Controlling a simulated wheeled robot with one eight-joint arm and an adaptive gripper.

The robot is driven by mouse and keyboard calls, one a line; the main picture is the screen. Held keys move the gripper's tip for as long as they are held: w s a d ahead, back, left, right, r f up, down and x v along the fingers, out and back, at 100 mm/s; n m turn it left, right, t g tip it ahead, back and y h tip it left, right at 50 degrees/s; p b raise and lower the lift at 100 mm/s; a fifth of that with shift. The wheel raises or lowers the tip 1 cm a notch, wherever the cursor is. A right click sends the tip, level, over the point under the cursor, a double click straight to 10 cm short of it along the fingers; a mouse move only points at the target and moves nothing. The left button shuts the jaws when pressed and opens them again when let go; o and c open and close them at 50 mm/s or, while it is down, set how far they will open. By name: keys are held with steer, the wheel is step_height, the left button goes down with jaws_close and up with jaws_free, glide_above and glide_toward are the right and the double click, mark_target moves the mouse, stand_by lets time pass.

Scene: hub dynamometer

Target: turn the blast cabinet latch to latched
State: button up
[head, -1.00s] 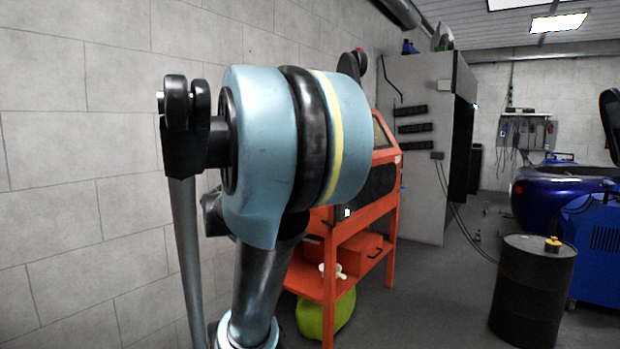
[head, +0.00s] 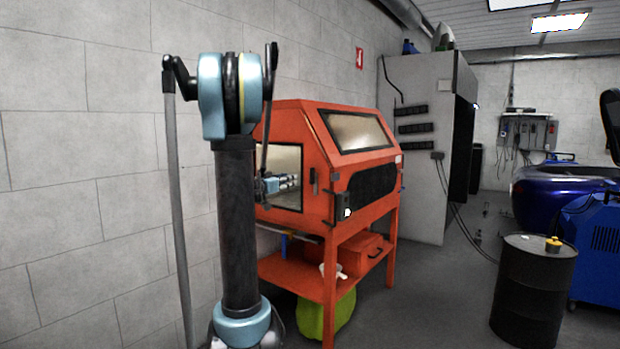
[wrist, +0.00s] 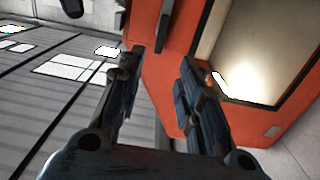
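The blast cabinet (head: 300,112) is an orange box on legs with a glazed side door. A small dark upright handle, which looks like the latch (head: 313,181), sits beside the side window. In the wrist view a dark handle-like piece (wrist: 164,26) stands on the orange face beyond my fingertips. My gripper (head: 297,180) is in front of the side window, pointing right towards the handle. In the wrist view my gripper (wrist: 158,62) has its two fingers apart with nothing between them. I cannot tell how the latch is turned.
A dark box with a white spot (head: 343,207) is on the cabinet's front corner. An orange case (head: 358,255) and a white object (head: 334,271) lie on the lower shelf. A black drum (head: 533,290) stands right. The wall is close on the left.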

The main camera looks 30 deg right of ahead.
mark_target(312, 174)
steer(key=x, duration=1.7)
steer(key=shift+w+d+r, duration=0.1)
steer(key=shift+w+d, duration=0.1)
steer(key=shift+d, duration=0.05)
jaws_close()
